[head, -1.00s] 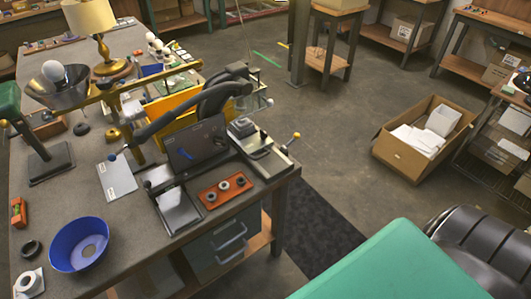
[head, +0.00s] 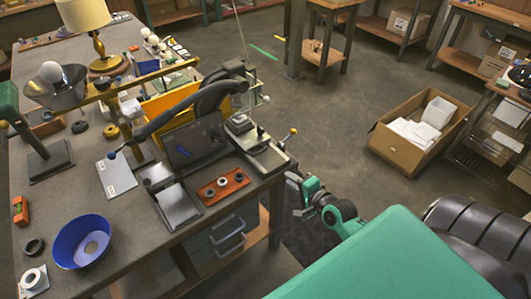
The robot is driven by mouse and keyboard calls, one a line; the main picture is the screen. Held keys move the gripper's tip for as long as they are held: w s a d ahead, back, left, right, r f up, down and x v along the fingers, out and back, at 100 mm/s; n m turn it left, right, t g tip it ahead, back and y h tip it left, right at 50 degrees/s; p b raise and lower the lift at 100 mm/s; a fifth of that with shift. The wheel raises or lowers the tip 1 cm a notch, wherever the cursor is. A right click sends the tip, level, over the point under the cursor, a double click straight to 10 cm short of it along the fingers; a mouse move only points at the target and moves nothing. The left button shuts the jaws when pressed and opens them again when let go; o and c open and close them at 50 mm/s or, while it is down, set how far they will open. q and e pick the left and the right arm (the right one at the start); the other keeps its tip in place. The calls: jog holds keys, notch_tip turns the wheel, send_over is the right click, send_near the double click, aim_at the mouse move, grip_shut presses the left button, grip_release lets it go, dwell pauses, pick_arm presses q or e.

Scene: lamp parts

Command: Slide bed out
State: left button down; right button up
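A machine with a dark upright panel (head: 195,143) and a curved black arm stands on the workbench. A flat grey plate (head: 179,206) lies at its front left. My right gripper (head: 302,202) is just off the bench's right edge, apart from the machine, over the dark mat. It is small and its fingers are unclear. My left gripper is out of view.
A blue bowl (head: 70,240) and a brass lamp (head: 104,55) stand on the bench (head: 120,215). A cardboard box (head: 400,152) is on the floor, with open floor around it.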

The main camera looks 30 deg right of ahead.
aim_at(265, 160)
jog(key=shift+t, duration=0.3)
jog(key=w, duration=0.4)
jog(key=w+a+p, duration=0.1)
jog(key=w, duration=0.4)
jog(key=w+p, duration=0.1)
jog(key=w, duration=0.3)
jog(key=shift+w+a+r, duration=0.2)
jog(key=shift+w+r, duration=0.1)
jog(key=shift+r, duration=0.05)
grip_shut()
